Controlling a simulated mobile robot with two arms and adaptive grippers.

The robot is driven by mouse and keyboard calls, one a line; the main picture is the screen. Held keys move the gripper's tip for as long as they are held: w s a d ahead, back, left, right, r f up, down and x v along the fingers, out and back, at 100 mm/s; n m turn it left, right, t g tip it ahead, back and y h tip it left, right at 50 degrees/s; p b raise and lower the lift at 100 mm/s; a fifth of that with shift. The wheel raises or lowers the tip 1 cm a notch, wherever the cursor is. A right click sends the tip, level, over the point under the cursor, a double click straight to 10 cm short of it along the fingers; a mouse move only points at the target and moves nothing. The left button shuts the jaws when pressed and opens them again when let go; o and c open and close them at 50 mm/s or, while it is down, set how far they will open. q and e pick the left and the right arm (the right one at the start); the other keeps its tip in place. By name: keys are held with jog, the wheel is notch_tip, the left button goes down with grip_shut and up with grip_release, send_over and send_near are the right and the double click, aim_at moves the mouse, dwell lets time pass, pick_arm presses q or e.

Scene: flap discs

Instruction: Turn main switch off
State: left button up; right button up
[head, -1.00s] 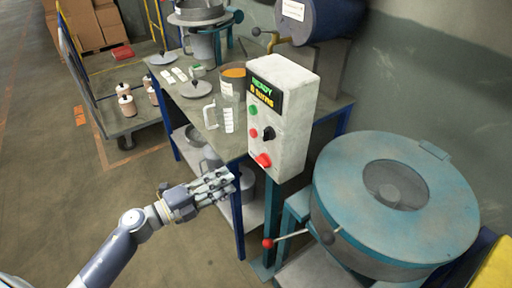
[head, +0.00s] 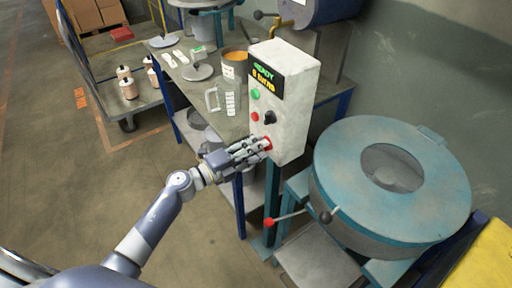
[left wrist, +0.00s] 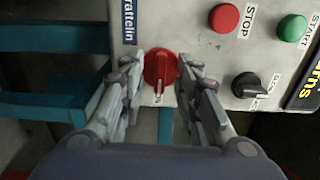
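The control box (head: 290,110) is a worn white box on a teal post, with a display reading READY. Its red main switch (left wrist: 159,72) is a rotary knob low on the panel; in the head view my fingers partly cover it. My left gripper (left wrist: 160,80) is open, with one finger on each side of the knob. I cannot tell whether the fingers touch it. Its fingers (head: 262,146) also show at the box's lower front in the head view. A red stop button, a green start button (left wrist: 292,28) and a black knob (left wrist: 249,86) sit beside the switch. My right gripper is not in view.
A workbench (head: 240,120) with a jug and an orange-filled container is behind. A cart (head: 130,110) stands at the left.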

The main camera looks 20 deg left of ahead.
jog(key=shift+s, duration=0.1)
pick_arm(q)
jog(key=c, duration=0.7)
grip_shut()
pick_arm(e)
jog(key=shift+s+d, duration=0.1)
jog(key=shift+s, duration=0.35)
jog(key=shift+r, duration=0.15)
pick_arm(q)
jog(key=shift+f+n+p, duration=0.1)
jog(key=shift+n+p, duration=4.85)
jog(key=shift+n, duration=3.95)
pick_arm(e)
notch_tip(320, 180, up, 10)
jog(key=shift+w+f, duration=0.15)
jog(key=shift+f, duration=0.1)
pick_arm(q)
jog(key=o, duration=0.7)
grip_release()
